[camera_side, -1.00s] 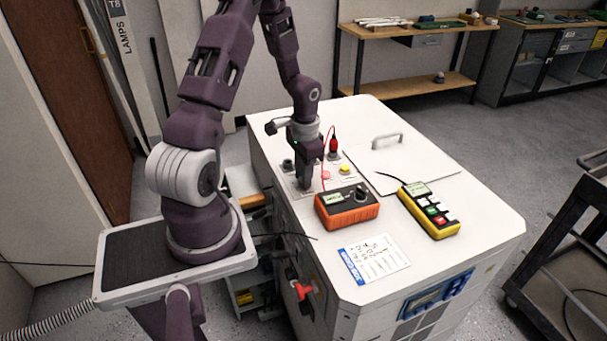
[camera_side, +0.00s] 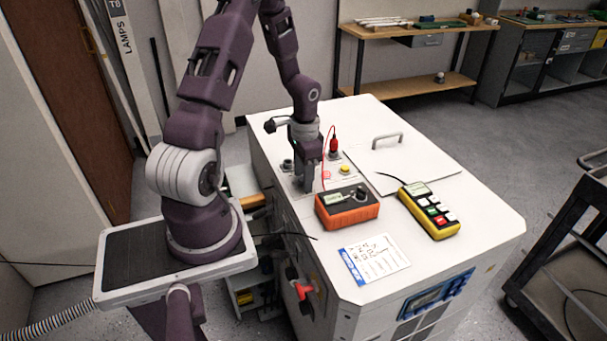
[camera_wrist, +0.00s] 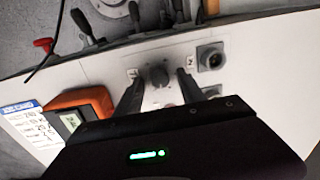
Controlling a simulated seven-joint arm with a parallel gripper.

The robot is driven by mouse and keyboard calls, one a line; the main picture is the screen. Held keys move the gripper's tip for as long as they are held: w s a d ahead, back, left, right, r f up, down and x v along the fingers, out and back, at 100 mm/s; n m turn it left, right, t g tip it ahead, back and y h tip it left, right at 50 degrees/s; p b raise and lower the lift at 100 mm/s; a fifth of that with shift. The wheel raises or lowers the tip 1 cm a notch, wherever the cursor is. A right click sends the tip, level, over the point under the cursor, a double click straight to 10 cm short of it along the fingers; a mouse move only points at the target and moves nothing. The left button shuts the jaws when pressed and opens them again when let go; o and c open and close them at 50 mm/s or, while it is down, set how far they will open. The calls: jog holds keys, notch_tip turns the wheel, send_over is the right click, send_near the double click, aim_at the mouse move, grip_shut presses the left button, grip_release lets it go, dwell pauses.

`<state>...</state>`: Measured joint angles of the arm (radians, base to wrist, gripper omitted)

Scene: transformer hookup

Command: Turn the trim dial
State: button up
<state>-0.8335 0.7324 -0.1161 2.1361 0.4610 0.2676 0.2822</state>
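The trim dial appears to be the dark round knob (camera_wrist: 158,76) on the light panel in the wrist view. My gripper (camera_wrist: 159,77) points down at it, with one finger on each side and a visible gap between each finger and the knob. The gripper is open and holds nothing. In the side view my gripper (camera_side: 308,188) is low over the left part of the white cabinet top (camera_side: 440,270), and it hides the knob there. I cannot tell how far the fingertips are above the panel.
An orange meter (camera_side: 347,210) stands close to my gripper, with a red lead to a red plug (camera_side: 334,144). A yellow button (camera_side: 345,169) is on the panel; a socket (camera_wrist: 210,57) lies beside the knob. A yellow keypad box (camera_side: 430,211) and a card (camera_side: 374,259) lie further right and forward.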

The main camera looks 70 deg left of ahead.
jog(key=r, duration=0.7)
jog(key=shift+d, duration=0.25)
jog(key=d+r+t+y, duration=0.1)
jog(key=d+r+y, duration=0.1)
jog(key=d+r, duration=0.6)
jog(key=s+d+r+t+h, duration=0.1)
jog(key=s+d+r+t, duration=0.1)
jog(key=s+d+r, duration=0.3)
jog(key=s+d+r+t+h, duration=0.1)
jog(key=s+d+r+t, duration=0.1)
jog(key=s+d+r, duration=0.4)
jog(key=d+r, duration=0.1)
jog(key=d, duration=0.4)
jog(key=shift+s+t+h, duration=0.2)
jog(key=shift+t+h, duration=0.1)
jog(key=shift+r, duration=0.1)
dwell(1.2)
